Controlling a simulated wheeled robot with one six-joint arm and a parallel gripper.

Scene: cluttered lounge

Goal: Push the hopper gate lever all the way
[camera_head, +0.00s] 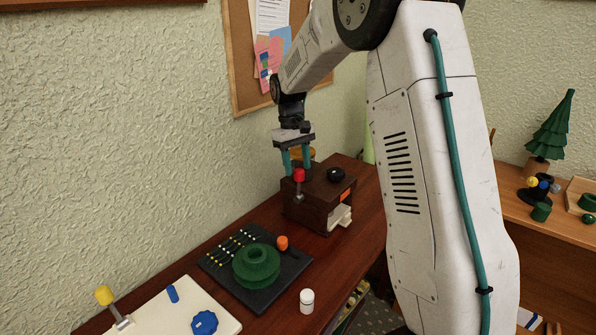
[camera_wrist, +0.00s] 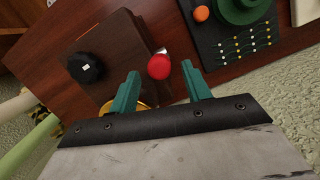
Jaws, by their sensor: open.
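A lever with a red knob (camera_head: 299,175) stands on the near side of a dark brown wooden box (camera_head: 319,212), which looks like the hopper. The red knob also shows in the wrist view (camera_wrist: 159,67). My gripper (camera_head: 297,168) is open, with its teal fingers pointing down just above and around the knob. In the wrist view, the knob appears between the two fingertips (camera_wrist: 160,72); I cannot tell whether they touch it. The lever's base is partly hidden from above.
The box has a black knob (camera_head: 336,174) on top and a white tray (camera_head: 341,217) at its side. A black board (camera_head: 285,281) with a green spool (camera_head: 256,265) lies nearer. A white bottle (camera_head: 307,301) and a yellow-knobbed lever (camera_head: 104,295) stand in front.

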